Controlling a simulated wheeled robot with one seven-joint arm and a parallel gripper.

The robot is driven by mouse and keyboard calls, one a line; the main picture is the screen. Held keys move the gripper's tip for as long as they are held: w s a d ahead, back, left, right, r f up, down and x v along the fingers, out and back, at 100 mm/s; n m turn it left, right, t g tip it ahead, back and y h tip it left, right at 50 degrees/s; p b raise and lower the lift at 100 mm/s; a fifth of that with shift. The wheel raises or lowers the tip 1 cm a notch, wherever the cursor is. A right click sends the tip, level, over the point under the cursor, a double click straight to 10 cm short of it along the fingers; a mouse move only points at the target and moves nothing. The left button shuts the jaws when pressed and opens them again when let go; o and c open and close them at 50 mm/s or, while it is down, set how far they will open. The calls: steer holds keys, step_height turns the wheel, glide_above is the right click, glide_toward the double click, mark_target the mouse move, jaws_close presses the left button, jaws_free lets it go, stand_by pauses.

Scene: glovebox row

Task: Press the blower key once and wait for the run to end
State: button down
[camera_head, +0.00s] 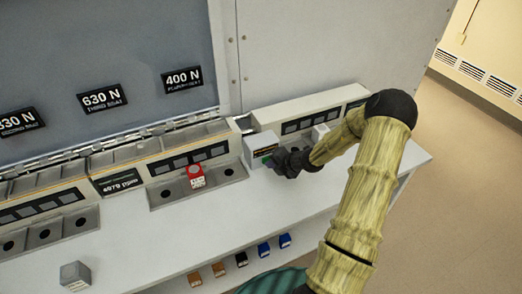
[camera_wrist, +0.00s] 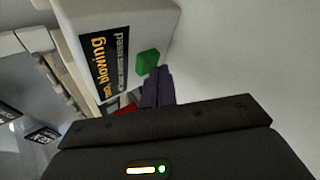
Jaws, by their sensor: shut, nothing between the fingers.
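The blower unit is a small pale grey box (camera_head: 261,150) on the bench, with a dark label and a green key (camera_head: 268,157) on its front. In the wrist view the green key (camera_wrist: 147,62) stands beside the label (camera_wrist: 104,62), on which the orange word "blowing" can be read. My gripper (camera_head: 275,163) is shut and empty, with its fingertips at the front of the box. The dark fingers (camera_wrist: 157,88) also show in the wrist view, just by the key. I cannot tell whether they touch it.
A red block (camera_head: 195,176) sits in a socket tray left of the box. Black signs, including "400 N" (camera_head: 182,78), hang above. Several coloured blocks are below the bench edge. Bare bench (camera_head: 240,212) lies in front.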

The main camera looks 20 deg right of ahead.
steer(key=shift+s, duration=0.7)
steer(key=shift+s, duration=0.1)
steer(key=shift+s+d+b, duration=0.15)
steer(key=shift+s+b, duration=0.4)
steer(key=shift+s, duration=2.35)
